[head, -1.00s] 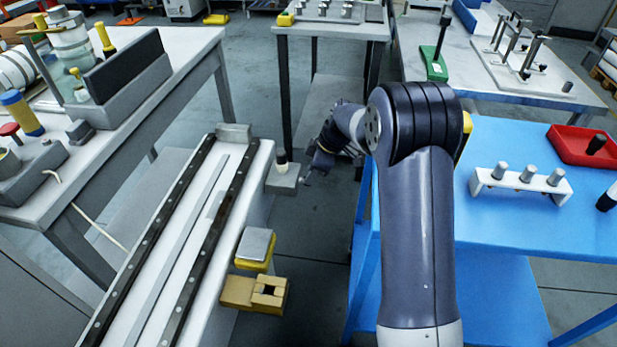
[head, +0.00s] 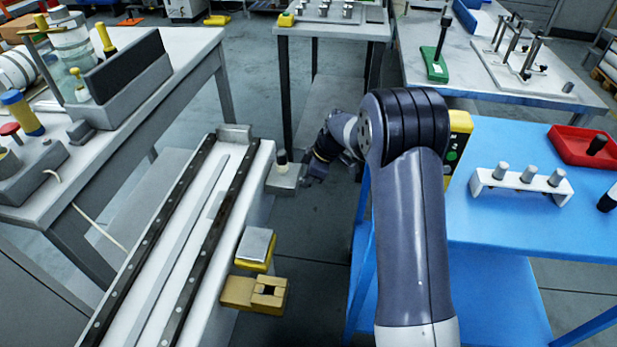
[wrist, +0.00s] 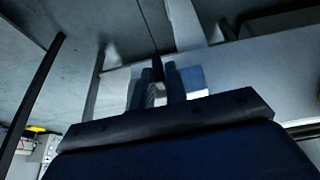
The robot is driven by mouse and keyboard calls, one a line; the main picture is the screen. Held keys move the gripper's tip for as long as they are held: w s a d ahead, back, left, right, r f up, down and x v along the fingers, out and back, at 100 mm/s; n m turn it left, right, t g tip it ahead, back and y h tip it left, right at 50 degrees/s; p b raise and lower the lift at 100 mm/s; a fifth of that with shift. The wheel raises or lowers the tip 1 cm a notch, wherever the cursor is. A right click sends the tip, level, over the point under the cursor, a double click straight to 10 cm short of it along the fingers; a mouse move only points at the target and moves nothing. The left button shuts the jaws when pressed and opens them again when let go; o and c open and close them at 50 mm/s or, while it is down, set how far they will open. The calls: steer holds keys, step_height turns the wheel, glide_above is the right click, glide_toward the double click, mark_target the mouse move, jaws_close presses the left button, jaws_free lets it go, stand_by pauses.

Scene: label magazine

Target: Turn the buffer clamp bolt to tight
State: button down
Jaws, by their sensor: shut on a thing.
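A grey block (head: 284,180) with a dark-and-white knob (head: 282,158) on top sits beside the far right side of the white rail bench (head: 262,165). My gripper (head: 306,178) is at the block's right side, small and partly dark in the head view. In the wrist view my gripper (wrist: 157,92) has its two dark fingers close together around a small silver piece (wrist: 157,95), which seems to be the buffer clamp bolt. The fingers hide most of it, and its turn angle cannot be read.
A yellow block with a grey top (head: 256,245) and a tan notched block (head: 254,292) stick out from the bench's right side. The blue table (head: 530,230) stands to the right, close to my arm. Open floor lies between bench and table.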

steer(key=shift+w+r+g+p, duration=0.1)
steer(key=shift+g+p, duration=0.2)
steer(key=shift+p, duration=0.45)
steer(key=shift+w+d+f+m+g+y+p, duration=0.15)
steer(key=shift+m+g+y+p, duration=0.2)
steer(key=shift+g, duration=0.75)
steer(key=shift+w+a+m+g+y+p, duration=0.1)
steer(key=shift+w+m+g+y+p, duration=0.25)
steer(key=shift+g, duration=0.75)
steer(key=shift+d+f+m+g+y+p, duration=0.15)
steer(key=shift+g+p, duration=0.35)
steer(key=shift+g, duration=0.6)
steer(key=shift+a+r, duration=0.1)
steer(key=c, duration=1.5)
jaws_free()
